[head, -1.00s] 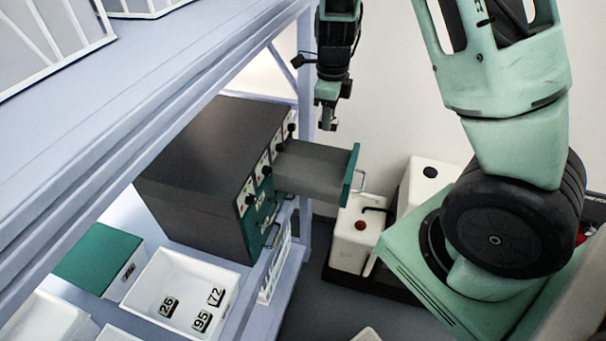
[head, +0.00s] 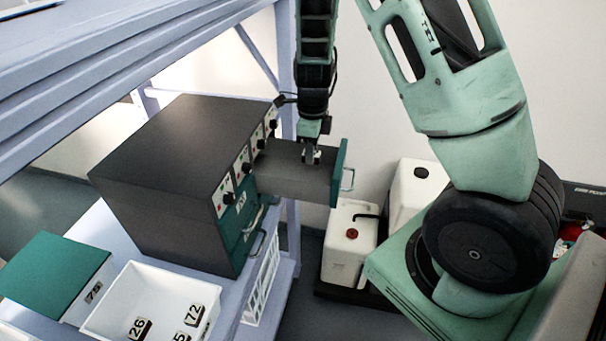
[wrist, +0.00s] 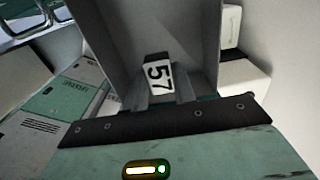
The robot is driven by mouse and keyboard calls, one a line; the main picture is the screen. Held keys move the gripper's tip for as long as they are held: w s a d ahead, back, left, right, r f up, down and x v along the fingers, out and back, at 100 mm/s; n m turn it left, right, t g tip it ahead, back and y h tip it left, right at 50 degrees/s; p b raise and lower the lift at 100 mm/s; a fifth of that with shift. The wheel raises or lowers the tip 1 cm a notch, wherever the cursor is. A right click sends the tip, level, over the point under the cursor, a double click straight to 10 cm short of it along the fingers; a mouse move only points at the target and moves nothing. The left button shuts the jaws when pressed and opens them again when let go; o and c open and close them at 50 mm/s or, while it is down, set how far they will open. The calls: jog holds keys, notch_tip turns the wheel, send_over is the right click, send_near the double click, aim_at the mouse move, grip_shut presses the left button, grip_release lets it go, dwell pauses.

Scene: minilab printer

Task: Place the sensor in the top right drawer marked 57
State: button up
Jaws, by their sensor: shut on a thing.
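The sensor (wrist: 158,77), a small block with a white face reading 57, is between the fingers of my gripper (wrist: 168,92) in the wrist view. In the head view my gripper (head: 311,160) points down at the open top drawer (head: 341,170) of the dark cabinet (head: 165,155). The drawer has grey sides and a green front with a handle. In the wrist view the grey drawer walls (wrist: 200,35) rise around the sensor. I cannot tell whether the sensor touches the drawer floor. The drawer's own mark is not readable.
A white bin (head: 105,301) holds sensors marked 26 and 72 and one partly cut off. A green-lidded box (head: 52,272) stands beside it. White canisters (head: 350,235) stand right of the drawer. A lilac shelf frame (head: 130,42) runs above the cabinet.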

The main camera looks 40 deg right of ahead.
aim_at(310, 180)
jog(key=shift+f, duration=3.3)
jog(key=shift+f, duration=0.2)
jog(key=o, duration=0.9)
jog(key=shift+r, duration=0.1)
jog(key=shift+o, duration=0.2)
